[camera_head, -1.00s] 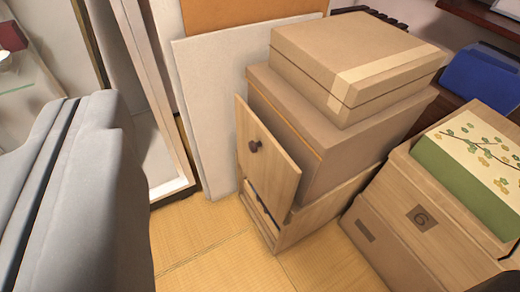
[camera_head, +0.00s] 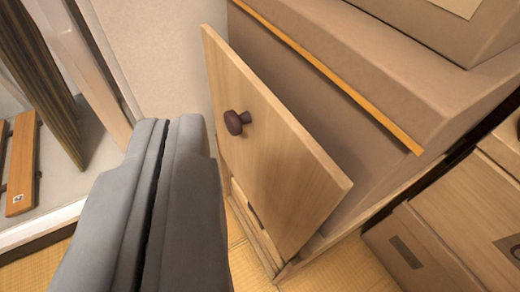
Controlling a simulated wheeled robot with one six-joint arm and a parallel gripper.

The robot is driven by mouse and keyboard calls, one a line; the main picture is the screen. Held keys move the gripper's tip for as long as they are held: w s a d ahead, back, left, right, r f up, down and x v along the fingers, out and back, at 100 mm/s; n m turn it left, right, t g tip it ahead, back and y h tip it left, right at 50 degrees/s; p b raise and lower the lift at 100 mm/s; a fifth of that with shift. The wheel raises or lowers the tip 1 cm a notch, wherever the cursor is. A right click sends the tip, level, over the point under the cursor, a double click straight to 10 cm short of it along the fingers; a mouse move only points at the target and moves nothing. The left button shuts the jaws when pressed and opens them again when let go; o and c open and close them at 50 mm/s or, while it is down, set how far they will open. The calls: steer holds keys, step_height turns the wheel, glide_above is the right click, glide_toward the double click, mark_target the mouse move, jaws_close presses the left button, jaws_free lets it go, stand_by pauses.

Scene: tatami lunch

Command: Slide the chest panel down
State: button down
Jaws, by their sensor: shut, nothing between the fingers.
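The chest panel (camera_head: 280,160) is a light wooden board with a dark round knob (camera_head: 237,122) near its upper left. It stands raised and tilted at the front of a wooden chest (camera_head: 262,238), whose lower front shows a narrow dark opening beneath the panel. My gripper (camera_head: 178,128) is grey and shut, with a thin dark seam between its fingers. It is empty. Its tip is left of the panel and close to the knob in the picture; I see a gap between them. The panel hides much of the chest's inside.
A large brown cardboard box (camera_head: 365,85) sits on the chest behind the panel, with another box (camera_head: 430,20) on top. More boxes (camera_head: 420,255) stand at the right. A pale board (camera_head: 165,60) is behind. Tatami floor (camera_head: 345,270) shows at the bottom.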

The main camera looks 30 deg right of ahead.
step_height(320, 180, down, 6)
steer(key=d+f, duration=0.1)
steer(key=d, duration=0.2)
glide_toward(231, 112)
steer(key=w+r, duration=0.3)
steer(key=shift+w+d+f+g+h, duration=0.15)
steer(key=shift+w+d+f, duration=0.15)
steer(key=shift+f, duration=0.2)
steer(key=shift+w+d+f+g+h, duration=0.2)
steer(key=shift+w+f, duration=0.1)
steer(key=shift+f, duration=0.2)
steer(key=shift+w+d+f, duration=0.1)
steer(key=shift+w+f, duration=0.15)
steer(key=shift+f, duration=0.25)
steer(key=shift+w+d+f, duration=0.1)
steer(key=shift+w+f, duration=0.15)
steer(key=shift+f, duration=0.2)
steer(key=shift+f, duration=0.15)
step_height(231, 112, down, 28)
steer(key=shift+s+f, duration=0.1)
